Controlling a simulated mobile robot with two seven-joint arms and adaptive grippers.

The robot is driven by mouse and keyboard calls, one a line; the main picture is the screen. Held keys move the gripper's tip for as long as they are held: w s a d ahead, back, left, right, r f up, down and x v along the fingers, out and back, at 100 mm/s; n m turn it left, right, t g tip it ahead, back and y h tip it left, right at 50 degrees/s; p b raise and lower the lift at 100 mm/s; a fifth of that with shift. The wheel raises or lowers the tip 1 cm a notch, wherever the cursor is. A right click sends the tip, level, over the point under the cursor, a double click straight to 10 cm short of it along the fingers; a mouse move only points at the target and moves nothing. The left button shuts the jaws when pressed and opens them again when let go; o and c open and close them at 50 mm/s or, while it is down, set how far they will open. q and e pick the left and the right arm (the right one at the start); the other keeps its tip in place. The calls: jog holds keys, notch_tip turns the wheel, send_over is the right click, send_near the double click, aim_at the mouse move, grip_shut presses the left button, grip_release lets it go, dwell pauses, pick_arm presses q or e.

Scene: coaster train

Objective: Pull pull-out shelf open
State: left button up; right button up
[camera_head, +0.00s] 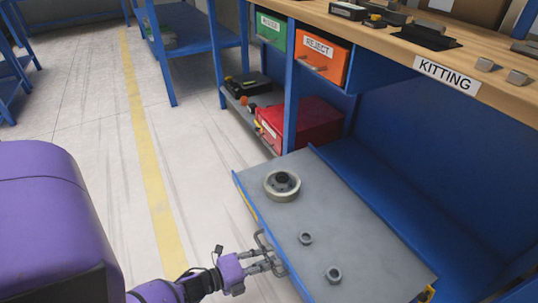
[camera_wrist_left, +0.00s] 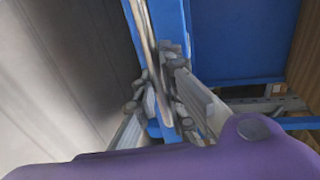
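The pull-out shelf (camera_head: 345,245) is a grey tray with a blue rim, low under the bench at the lower right in the head view. It stands out from the bench into the aisle. My left gripper (camera_head: 268,262) is at the blue front edge, where a thin metal handle (camera_head: 262,241) shows. In the left wrist view the fingers (camera_wrist_left: 163,105) lie close on both sides of a slim bar, the handle (camera_wrist_left: 147,40), and look shut on it. The fingertips partly hide the contact. My right gripper is in neither view.
The wooden bench (camera_head: 400,45) with a KITTING label is above. A red bin (camera_head: 312,125) stands behind the shelf. Floor (camera_head: 110,150) at left is clear.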

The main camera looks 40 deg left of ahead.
pick_arm(q)
jog(key=shift+o, duration=1)
jog(key=shift+s, duration=0.15)
jog(key=v, duration=1.2)
